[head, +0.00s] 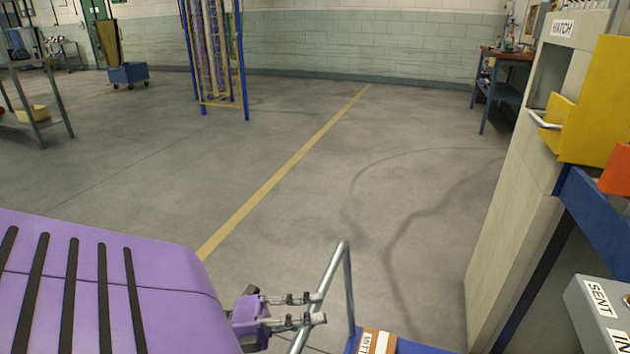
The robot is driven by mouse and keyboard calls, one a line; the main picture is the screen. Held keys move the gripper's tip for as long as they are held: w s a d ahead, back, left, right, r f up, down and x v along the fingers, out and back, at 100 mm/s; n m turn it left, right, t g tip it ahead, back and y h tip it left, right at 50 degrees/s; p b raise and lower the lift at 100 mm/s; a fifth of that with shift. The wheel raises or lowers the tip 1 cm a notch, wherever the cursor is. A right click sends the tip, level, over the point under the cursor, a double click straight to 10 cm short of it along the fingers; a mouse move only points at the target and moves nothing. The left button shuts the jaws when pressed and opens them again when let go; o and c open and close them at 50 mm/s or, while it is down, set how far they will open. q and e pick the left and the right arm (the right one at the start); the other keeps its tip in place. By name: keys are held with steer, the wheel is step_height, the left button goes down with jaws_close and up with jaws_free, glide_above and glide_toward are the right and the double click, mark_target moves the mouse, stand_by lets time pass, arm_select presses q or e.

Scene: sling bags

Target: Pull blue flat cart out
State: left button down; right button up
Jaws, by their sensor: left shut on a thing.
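The blue flat cart (410,347) shows at the bottom edge, right of centre. A corner of its blue deck and its grey tubular handle (334,265) are in view; the rest is cut off by the frame. My left gripper (314,308) comes in from the lower left, with its fingers shut on the slanting left bar of the handle. My right gripper is not in view.
A brown box (377,342) with a white label sits on the deck. A pale cabinet marked HATCH (545,150) stands close on the right, with a yellow bin (598,105) at its front. Open floor with a yellow line (285,170) stretches ahead.

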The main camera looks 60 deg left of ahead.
arm_select(q)
steer(key=c, duration=1.6)
jaws_free()
steer(key=v, duration=1.2)
